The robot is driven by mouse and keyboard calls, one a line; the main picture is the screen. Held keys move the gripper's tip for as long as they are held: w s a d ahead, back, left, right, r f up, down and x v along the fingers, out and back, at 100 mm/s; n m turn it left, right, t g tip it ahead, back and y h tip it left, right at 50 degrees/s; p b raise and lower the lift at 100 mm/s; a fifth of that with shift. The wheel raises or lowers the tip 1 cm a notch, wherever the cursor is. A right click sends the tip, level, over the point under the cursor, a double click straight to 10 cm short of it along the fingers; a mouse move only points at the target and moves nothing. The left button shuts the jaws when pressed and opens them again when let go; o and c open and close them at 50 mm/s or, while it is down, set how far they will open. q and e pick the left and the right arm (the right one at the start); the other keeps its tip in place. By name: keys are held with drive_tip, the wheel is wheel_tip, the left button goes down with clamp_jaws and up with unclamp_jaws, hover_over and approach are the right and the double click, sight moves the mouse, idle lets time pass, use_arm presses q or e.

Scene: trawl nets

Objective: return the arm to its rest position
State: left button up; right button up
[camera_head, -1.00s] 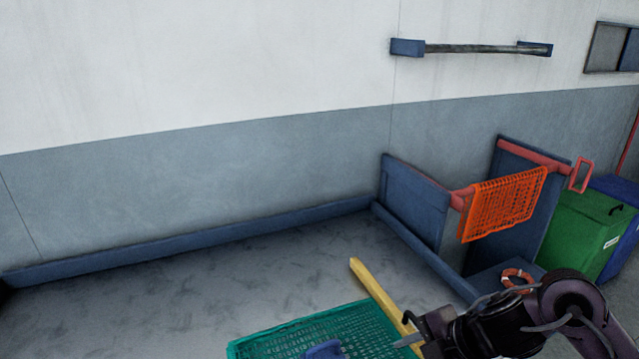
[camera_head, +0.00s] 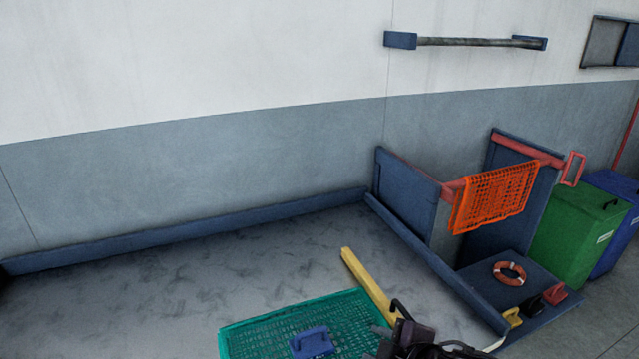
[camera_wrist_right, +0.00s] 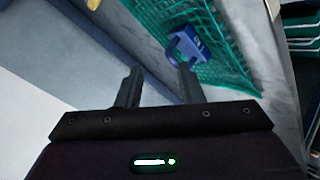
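My right gripper (camera_head: 390,322) shows at the bottom edge of the head view, with only a small part of its arm in the picture. It appears beside the right side of a green net (camera_head: 262,329) and the near end of a yellow bar (camera_head: 366,280). In the right wrist view the two fingers of my right gripper (camera_wrist_right: 160,82) stand apart with nothing between them. A blue block with a handle (camera_wrist_right: 187,46) lies on the green net beyond the right finger. My left gripper is not in view.
An orange net (camera_head: 495,197) hangs on a red rail between blue panels. Below are a life ring (camera_head: 509,273) and small red, black and yellow items. A green bin (camera_head: 575,235) and blue bin (camera_head: 617,215) stand at right. The grey surface at left is clear.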

drive_tip(key=s+d+f+m+g+h, duration=0.3)
drive_tip(key=s+d+f+m, duration=0.15)
drive_tip(key=s+m, duration=0.3)
drive_tip(key=s+d+f+m+g+h, duration=0.25)
drive_tip(key=s+d+f+m, duration=0.2)
drive_tip(key=s+m, duration=0.3)
wheel_tip(320, 180, down, 28)
drive_tip(key=s+n+g, duration=0.1)
drive_tip(key=s+g, duration=0.1)
drive_tip(key=s+d+f, duration=0.3)
drive_tip(key=s+f, duration=1.6)
drive_tip(key=shift+s+d+f+n+g, duration=0.15)
drive_tip(key=shift+s+d+n+g, duration=0.05)
drive_tip(key=shift+s+n+g, duration=0.15)
